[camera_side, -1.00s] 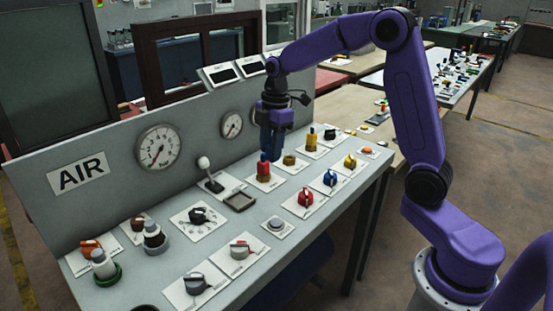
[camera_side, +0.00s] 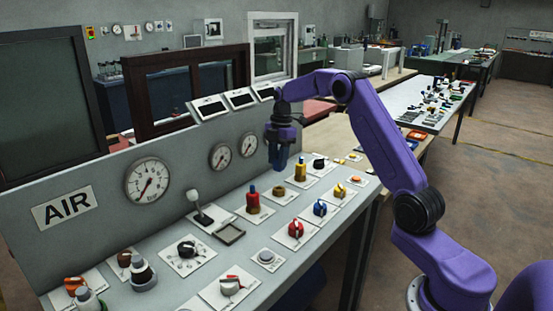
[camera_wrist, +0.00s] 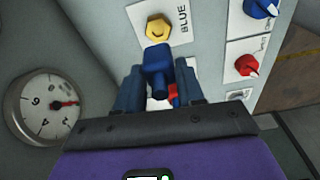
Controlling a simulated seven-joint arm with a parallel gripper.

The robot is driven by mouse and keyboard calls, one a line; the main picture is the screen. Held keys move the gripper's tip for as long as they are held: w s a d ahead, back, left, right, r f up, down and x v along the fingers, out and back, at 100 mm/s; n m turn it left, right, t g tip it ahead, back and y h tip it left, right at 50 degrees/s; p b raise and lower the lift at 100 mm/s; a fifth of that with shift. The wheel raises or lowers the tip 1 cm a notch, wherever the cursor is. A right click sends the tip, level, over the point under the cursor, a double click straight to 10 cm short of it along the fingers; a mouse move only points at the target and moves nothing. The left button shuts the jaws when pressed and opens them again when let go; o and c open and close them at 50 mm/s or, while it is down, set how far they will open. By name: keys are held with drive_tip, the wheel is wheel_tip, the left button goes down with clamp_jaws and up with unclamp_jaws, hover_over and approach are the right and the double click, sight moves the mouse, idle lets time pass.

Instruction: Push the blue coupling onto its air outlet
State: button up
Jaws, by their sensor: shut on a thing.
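My gripper (camera_wrist: 160,88) is shut on the blue coupling (camera_wrist: 158,60), which sits between its two fingers in the wrist view. In the side view my gripper (camera_side: 278,160) points down and hides most of the coupling. The brass air outlet (camera_wrist: 158,28) on the plate marked BLUE lies just beyond the coupling's end in the wrist view. In the side view this outlet (camera_side: 279,190) stands below my gripper, with a gap between them. The coupling appears apart from the outlet.
A red coupling on its outlet (camera_side: 253,200) stands to the left, and a yellow one (camera_side: 300,170) to the right. Red (camera_side: 296,229), blue (camera_side: 320,209) and yellow (camera_side: 340,191) knobs sit in front. The gauge panel (camera_side: 185,180) rises behind.

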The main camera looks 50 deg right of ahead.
drive_tip(key=shift+f, duration=0.1)
drive_tip(key=shift+f, duration=2.8)
drive_tip(key=shift+c, duration=0.8)
drive_tip(key=shift+f, duration=0.35)
drive_tip(key=o, duration=1.1)
drive_tip(key=shift+o, duration=0.2)
